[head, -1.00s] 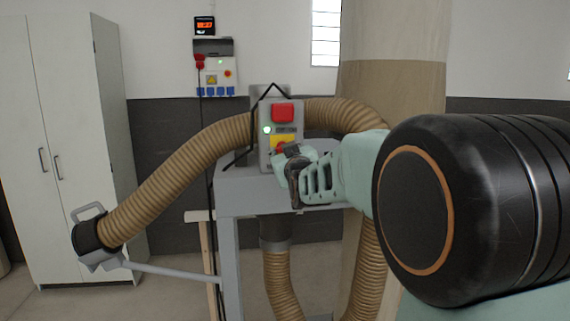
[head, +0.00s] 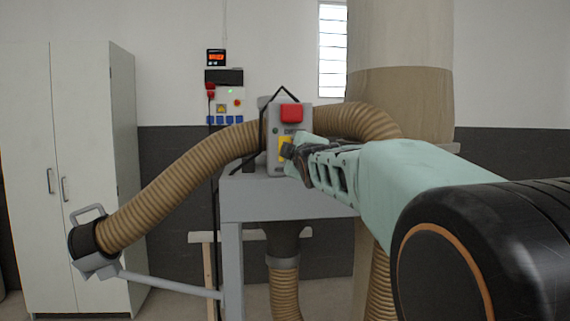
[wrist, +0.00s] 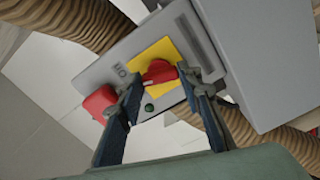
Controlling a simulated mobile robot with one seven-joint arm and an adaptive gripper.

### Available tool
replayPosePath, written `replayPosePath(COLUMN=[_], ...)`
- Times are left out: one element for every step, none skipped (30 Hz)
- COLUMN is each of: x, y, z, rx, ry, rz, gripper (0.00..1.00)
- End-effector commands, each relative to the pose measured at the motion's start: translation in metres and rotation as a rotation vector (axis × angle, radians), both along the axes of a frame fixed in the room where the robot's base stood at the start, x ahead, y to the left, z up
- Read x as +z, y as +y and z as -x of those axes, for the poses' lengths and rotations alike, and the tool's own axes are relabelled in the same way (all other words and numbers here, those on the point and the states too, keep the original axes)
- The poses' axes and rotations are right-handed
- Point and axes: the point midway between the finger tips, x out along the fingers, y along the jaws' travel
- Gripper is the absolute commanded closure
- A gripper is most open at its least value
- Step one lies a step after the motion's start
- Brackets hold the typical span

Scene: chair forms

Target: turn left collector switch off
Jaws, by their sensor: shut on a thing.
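The collector's grey switch box (head: 271,150) stands on a grey metal stand, partly hidden behind my gripper. It carries a big red button (head: 291,113) at the top, a small dark round light (head: 275,131) and a yellow plate (head: 285,153). In the wrist view, the yellow plate (wrist: 140,56) has a red rotary knob (wrist: 158,72) on it, and the round light (wrist: 149,107) looks dark green, unlit. My gripper (wrist: 157,92) is shut on the red knob, with a finger on each side. In the head view my gripper (head: 294,160) hides the knob.
Ribbed brown hoses (head: 185,170) run left from behind the box, to a dark nozzle (head: 88,240), and right past a tall column (head: 400,90). A white wall box (head: 228,104) hangs behind. A white cabinet (head: 60,150) stands at left.

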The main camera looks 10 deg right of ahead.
Motion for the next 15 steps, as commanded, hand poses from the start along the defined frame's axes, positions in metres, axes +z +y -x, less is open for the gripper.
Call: replayPosePath(x=[-0.0011,-0.0006,0.0001,0.0004,0.0006,0.0006,0.0009,0.0011,0.0015,0.0017,0.0020,0.0022,0.0023,0.0024,0.0025], y=[0.0006,0.0006,0.0006,0.0005,0.0004,0.0003,0.0001,-0.0001,-0.0002,-0.0002,-0.0002,0.0001,0.0003,0.0003,0.0005], z=[0.0001,0.0001,0.0001,0.0001,0.0001,0.0001,0.0001,0.0001,0.0001,0.0001,0.0001,0.0001,0.0001,0.0001,0.0001], rx=[0.001,0.001,0.001,0.001,0.001,0.000,0.000,0.000,0.000,0.000,0.000,0.000,0.000,0.001,0.001], ry=[-0.006,-0.006,-0.007,-0.007,-0.007,-0.005,-0.005,-0.005,-0.005,-0.005,-0.006,-0.006,-0.006,-0.006,-0.006], rz=[0.041,0.064,0.096,0.119,0.140,0.167,0.185,0.203,0.225,0.241,0.255,0.273,0.284,0.295,0.308], gripper=[0.91,0.91,0.91,0.91,0.91,0.91,0.91,0.91,0.91,0.91,0.91,0.91,0.91,0.91,0.91])
